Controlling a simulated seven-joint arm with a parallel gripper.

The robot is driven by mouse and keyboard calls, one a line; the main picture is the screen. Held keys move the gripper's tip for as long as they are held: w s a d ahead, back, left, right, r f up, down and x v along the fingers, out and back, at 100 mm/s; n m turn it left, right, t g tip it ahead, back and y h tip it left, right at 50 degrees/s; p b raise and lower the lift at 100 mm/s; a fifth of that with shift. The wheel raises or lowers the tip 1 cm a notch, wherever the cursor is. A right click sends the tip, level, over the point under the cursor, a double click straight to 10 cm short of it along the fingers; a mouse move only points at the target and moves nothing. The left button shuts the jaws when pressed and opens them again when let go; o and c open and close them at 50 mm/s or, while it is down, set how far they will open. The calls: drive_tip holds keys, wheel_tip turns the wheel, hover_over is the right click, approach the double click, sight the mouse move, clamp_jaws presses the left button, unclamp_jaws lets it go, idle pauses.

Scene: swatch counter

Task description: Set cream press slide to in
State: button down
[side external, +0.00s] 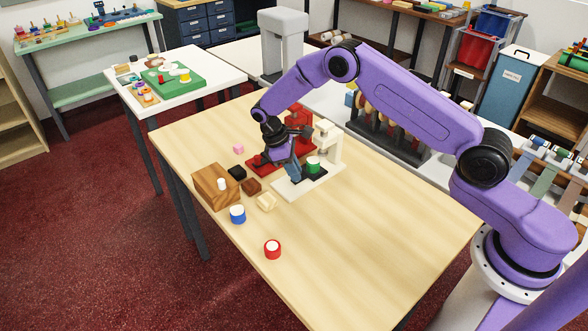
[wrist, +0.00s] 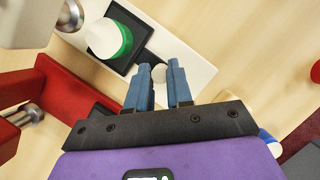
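The cream press (side external: 327,160) stands on the table, its head over one end of a long cream base (wrist: 205,75). A black slide (side external: 314,172) on the base carries a green-and-white cylinder (wrist: 108,40). The cylinder sits beside the press's metal plunger (wrist: 70,16), not under it.
A red press (side external: 297,118) stands close beside the cream one, behind my gripper. A wooden block (side external: 213,190), small blocks, a blue-and-white cylinder (side external: 238,214) and a red-and-white cylinder (side external: 272,249) lie nearer the front edge. The table's right part is clear.

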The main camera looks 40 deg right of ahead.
sight(309, 170)
drive_tip(key=shift+d, duration=2.2)
drive_tip(key=c, duration=1)
unclamp_jaws()
drive_tip(key=shift+d, duration=0.1)
drive_tip(key=shift+a+r, duration=0.1)
drive_tip(key=shift+a, duration=0.1)
drive_tip(key=shift+w+r, duration=0.15)
drive_tip(key=shift+r, duration=0.05)
drive_tip(key=v, duration=1.6)
drive_tip(key=shift+a+r, duration=0.1)
drive_tip(key=shift+r, duration=0.25)
